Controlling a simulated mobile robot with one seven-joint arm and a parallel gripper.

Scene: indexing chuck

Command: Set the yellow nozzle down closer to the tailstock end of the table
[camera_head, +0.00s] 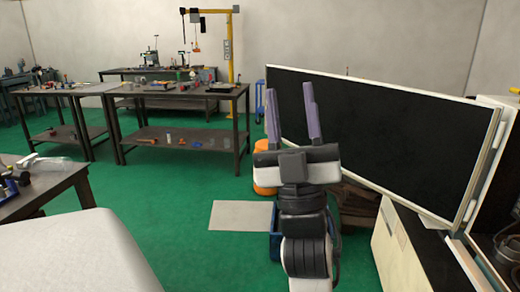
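My gripper (289,88) is raised in the middle of the view with its two purple-grey fingers pointing up and well apart. It is open, and nothing shows between the fingers. I cannot make out a yellow nozzle in this view. An indexing chuck and a tailstock cannot be picked out either. Several small items lie on the dark workbench (178,94) at the back left, too small to identify. More items lie on the near table (50,192) at the left edge, which is cut off by the frame.
A large black panel with a pale frame (385,130) stands tilted behind and right of my gripper. A cream cabinet (400,245) is at lower right. An orange bin (264,178) and a blue crate (274,240) are partly hidden by my arm. Green floor (165,185) is open at left centre.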

